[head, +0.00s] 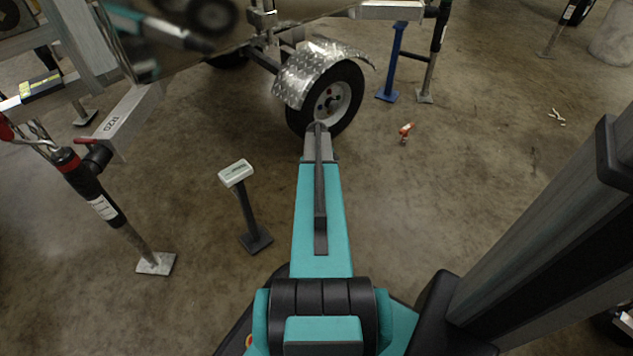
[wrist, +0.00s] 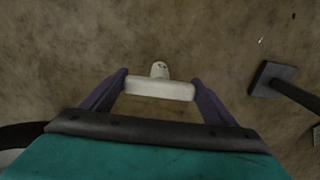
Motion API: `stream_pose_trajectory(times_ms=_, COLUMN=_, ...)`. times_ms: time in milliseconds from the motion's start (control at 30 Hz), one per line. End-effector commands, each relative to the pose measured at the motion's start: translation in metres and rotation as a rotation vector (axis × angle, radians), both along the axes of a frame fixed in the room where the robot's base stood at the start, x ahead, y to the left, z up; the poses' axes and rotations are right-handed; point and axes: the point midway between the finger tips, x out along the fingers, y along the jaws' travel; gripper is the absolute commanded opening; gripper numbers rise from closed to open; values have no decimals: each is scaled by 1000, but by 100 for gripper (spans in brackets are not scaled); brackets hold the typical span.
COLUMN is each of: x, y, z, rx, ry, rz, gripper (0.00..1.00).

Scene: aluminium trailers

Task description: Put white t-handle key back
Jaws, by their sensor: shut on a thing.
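The white t-handle key (wrist: 160,90) shows in the wrist view, its crossbar lying sideways between the two purple fingers of my gripper (wrist: 160,79). The fingers are shut on the ends of the bar. A short rounded part with small dark marks sticks out from the bar's middle, away from the gripper. The rest of the key's shaft cannot be made out. Bare concrete floor lies behind the key. In the head view my gripper and the key are hidden by my arm.
A dark post stand (head: 247,205) with a pale panel is left of my arm; its base (wrist: 270,78) shows at the wrist view's right. A trailer wheel (head: 333,98) is ahead. An orange object (head: 406,130) and small white pieces (head: 557,117) lie on open floor to the right.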

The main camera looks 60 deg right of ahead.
Motion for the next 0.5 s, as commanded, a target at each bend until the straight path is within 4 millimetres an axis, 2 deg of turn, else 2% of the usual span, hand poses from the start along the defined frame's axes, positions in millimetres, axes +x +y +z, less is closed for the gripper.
stream_pose_trajectory(times_ms=133, x=6, y=-7, z=-1, rx=0, ry=0, rz=0, gripper=41)
stream_pose_trajectory(times_ms=500, x=7, y=-7, z=-1, rx=0, ry=0, rz=0, gripper=41)
